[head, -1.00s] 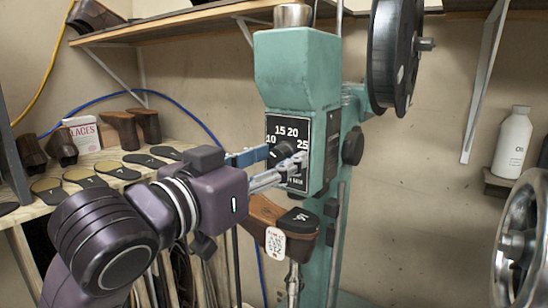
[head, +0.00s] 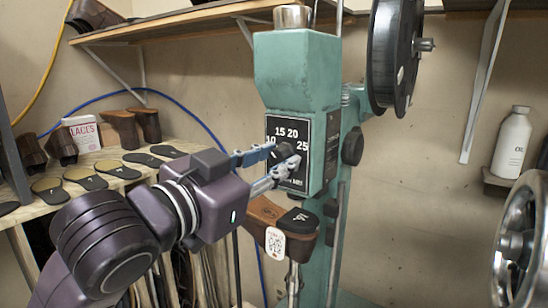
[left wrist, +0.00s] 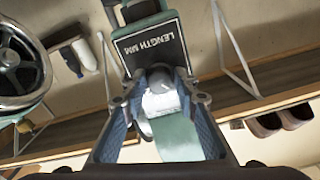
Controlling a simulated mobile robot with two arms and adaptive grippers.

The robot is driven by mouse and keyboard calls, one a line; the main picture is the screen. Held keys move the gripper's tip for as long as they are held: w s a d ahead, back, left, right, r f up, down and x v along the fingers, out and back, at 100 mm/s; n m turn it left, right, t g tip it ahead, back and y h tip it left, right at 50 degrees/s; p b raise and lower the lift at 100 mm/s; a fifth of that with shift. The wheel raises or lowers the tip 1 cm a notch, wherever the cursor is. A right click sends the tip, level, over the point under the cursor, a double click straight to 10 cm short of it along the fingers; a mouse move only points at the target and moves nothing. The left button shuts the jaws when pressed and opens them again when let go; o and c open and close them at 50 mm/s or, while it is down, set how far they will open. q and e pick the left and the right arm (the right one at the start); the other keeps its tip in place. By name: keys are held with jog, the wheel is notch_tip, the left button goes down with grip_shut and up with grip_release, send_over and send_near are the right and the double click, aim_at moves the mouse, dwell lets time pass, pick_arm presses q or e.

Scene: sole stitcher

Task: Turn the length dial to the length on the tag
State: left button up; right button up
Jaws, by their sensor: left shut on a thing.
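The length dial plate (head: 302,135) is a black panel on the green machine, with white numbers 10, 15, 20 and 25. Its dark round knob (head: 285,151) is between the fingers of my left gripper (head: 282,161), which is shut on it. In the left wrist view the plate (left wrist: 150,46) reads LENGTH MM upside down, and the knob (left wrist: 160,76) sits between both fingertips (left wrist: 158,90). The pointer setting is hidden by the fingers. A white tag (head: 275,243) hangs on the brown shoe below; its writing is too small to read. My right gripper is out of view.
The green machine (head: 297,70) carries a black wheel (head: 393,55) at upper right. A brown shoe (head: 268,212) stands just below the dial. A metal handwheel (head: 515,245) is at far right, near a white bottle (head: 511,145). A workbench with soles is at left.

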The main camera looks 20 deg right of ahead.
pick_arm(q)
jog(key=m+p, duration=0.1)
jog(key=m, duration=0.5)
jog(key=shift+r+m, duration=0.1)
jog(key=shift+m, duration=0.2)
jog(key=m+p, duration=0.1)
jog(key=m, duration=0.5)
dwell(0.4)
jog(key=o, duration=1.2)
jog(key=shift+c, duration=0.2)
jog(key=v, duration=1.2)
